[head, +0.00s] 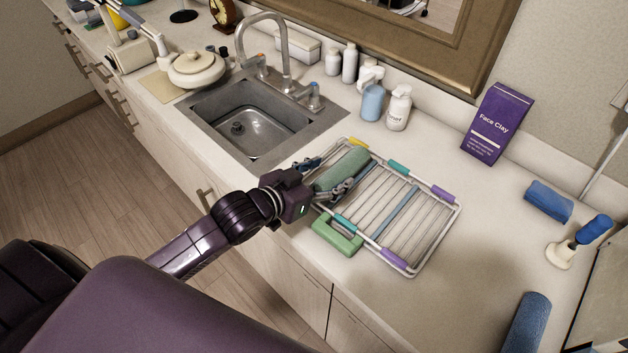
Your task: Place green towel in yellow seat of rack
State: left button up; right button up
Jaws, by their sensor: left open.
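The green rolled towel (343,171) lies at the left end of the white wire rack (432,232), in the section beside the yellow clip (357,143) on the back rail. My left gripper (326,176) is at the towel's near end. Its fingers are open, one on either side of the towel; whether they touch it I cannot tell. The gripper hides the rack's left edge and part of the towel's underside. Teal (399,168) and purple (443,193) clips mark the other sections, which look empty. My right gripper is out of view.
A green block-like piece (337,236) sits at the rack's front left corner. The sink (248,118) is left of the rack, with bottles (398,108) behind. Blue rolled towels (548,201) (526,325) and a purple Face Clay pack (494,124) are at right. Counter in front right of the rack is clear.

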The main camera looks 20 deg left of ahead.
pick_arm(q)
jog(key=v, duration=0.5)
jog(key=shift+s+a+r+b, duration=0.1)
jog(key=shift+s+r+b, duration=0.05)
jog(key=shift+s+b, duration=0.2)
